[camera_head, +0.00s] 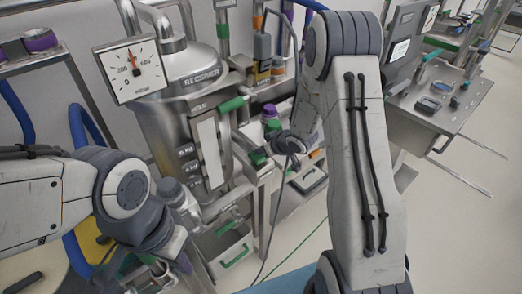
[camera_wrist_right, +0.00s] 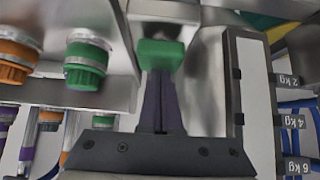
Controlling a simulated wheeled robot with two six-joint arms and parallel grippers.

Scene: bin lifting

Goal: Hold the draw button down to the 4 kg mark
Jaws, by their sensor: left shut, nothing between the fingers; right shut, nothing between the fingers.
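The steel receiver vessel (camera_head: 178,80) stands left of centre in the head view, with a pale upright sight strip (camera_head: 208,150) and kg labels (camera_head: 187,151) beside it. In the right wrist view the strip (camera_wrist_right: 256,90) is at right, and its 2, 4 and 6 kg marks (camera_wrist_right: 283,120) appear upside down. No level line is clear on it. My right gripper (camera_wrist_right: 160,78) is shut and empty, its dark fingertips at the green button (camera_wrist_right: 160,52), apparently touching it. My left gripper (camera_head: 160,240) is low at left, shut, its fingertips hard to make out.
A square dial (camera_head: 135,70) with a red needle is mounted by the vessel. Orange (camera_wrist_right: 15,62) and green (camera_wrist_right: 85,62) capped fittings sit left of my right fingers. A bench (camera_head: 440,105) stands at right. Open floor (camera_head: 470,200) lies at right.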

